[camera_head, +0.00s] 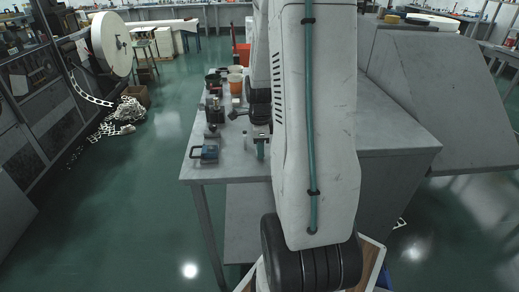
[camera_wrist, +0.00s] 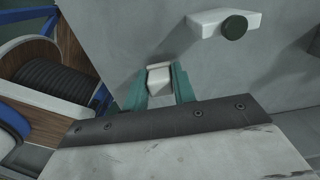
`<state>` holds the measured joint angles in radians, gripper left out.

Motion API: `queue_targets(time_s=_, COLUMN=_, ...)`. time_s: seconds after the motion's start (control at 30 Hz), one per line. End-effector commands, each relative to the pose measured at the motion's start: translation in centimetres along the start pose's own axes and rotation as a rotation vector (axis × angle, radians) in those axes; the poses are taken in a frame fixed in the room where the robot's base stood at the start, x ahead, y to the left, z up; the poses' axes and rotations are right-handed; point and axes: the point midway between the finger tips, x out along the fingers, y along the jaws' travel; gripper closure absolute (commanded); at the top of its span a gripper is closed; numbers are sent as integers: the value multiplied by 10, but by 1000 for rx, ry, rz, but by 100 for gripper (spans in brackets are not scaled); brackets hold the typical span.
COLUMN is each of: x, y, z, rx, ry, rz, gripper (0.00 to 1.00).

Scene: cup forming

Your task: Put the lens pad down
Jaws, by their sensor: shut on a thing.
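My gripper (camera_wrist: 159,76) shows in the wrist view with two teal fingers closed on a small off-white block, which I take to be the lens pad (camera_wrist: 160,82). The pad sits between the fingertips, in front of a grey surface. I cannot tell whether it touches that surface. In the head view my own arm hides most of the gripper. Only a bit of teal shows beside the arm, near the front edge of the grey table (camera_head: 222,172), and the pad cannot be made out there.
A white bar with a dark round knob (camera_wrist: 232,27) is just beyond the gripper in the wrist view. Cups (camera_head: 235,84) and dark tools (camera_head: 214,110) stand farther back. My arm hides the table's middle.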

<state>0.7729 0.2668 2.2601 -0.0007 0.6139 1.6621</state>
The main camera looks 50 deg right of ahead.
Motion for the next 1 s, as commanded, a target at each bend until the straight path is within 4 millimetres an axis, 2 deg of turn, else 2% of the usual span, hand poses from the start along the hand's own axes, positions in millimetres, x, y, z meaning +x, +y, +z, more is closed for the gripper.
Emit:
queue_targets(time_s=0.07, x=8, y=0, z=0, rx=0, ry=0, rz=2, gripper=99)
queue_targets(time_s=0.33, x=9, y=0, z=0, rx=0, ry=0, rz=0, gripper=99)
queue_targets(time_s=0.8, x=24, y=2, z=0, rx=0, ry=1, rz=4, gripper=98)
queue_targets(time_s=0.83, x=24, y=2, z=0, rx=0, ry=1, rz=5, gripper=68)
queue_targets(time_s=0.87, x=24, y=3, z=0, rx=0, ry=1, rz=5, gripper=60)
queue_targets(time_s=0.9, x=24, y=3, z=0, rx=0, ry=1, rz=6, gripper=52)
queue_targets(time_s=1.0, x=24, y=4, z=-1, rx=0, ry=1, rz=8, gripper=52)
